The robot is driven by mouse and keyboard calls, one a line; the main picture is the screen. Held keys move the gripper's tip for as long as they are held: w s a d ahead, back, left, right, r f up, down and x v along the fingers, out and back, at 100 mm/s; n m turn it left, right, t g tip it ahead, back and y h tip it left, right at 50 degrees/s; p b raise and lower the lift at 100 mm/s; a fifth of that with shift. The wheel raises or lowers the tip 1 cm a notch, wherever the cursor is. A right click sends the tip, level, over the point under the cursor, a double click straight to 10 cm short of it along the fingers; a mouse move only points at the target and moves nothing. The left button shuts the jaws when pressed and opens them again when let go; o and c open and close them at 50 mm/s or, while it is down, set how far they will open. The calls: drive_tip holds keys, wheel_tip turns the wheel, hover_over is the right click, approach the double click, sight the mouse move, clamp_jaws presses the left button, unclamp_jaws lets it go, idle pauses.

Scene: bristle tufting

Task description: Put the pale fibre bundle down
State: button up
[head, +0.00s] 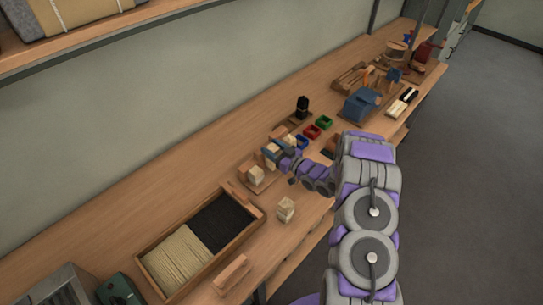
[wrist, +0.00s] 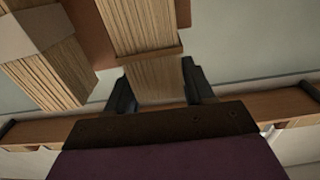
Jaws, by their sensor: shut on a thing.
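My gripper (wrist: 158,90) is shut on a pale fibre bundle (wrist: 155,89), which sits between its two dark fingers in the wrist view. A brown band or block edge crosses just beyond the fingertips, with more pale strands above it. In the head view, my gripper (head: 284,160) is small beside a cluster of blue, tan and pale pieces, so the held bundle is hard to pick out there. A pale bundle (head: 256,176) is on a small wooden tray to its left. Another pale bundle (head: 286,208) stands on the bench nearer the camera.
The long wooden bench (head: 130,215) runs along the wall. A divided wooden box (head: 259,219) holds pale and black fibres. A wooden block (head: 232,274) lies in front. Red (head: 312,132) and green (head: 324,122) bins stand beyond my gripper. Bare bench lies along the wall.

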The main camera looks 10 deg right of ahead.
drive_tip(key=shift+w+d+f, duration=0.15)
drive_tip(key=shift+d, duration=0.15)
wheel_tip(320, 180, down, 3)
drive_tip(key=shift+d+f+b, duration=0.1)
drive_tip(key=shift+d+b, duration=0.05)
drive_tip(key=shift+b, duration=0.35)
drive_tip(key=shift+a+f, duration=0.1)
drive_tip(key=shift+a, duration=0.4)
drive_tip(key=o, duration=0.7)
drive_tip(key=shift+a, duration=0.15)
drive_tip(key=shift+c, duration=0.2)
drive_tip(key=o, duration=0.4)
drive_tip(key=shift+d, duration=0.65)
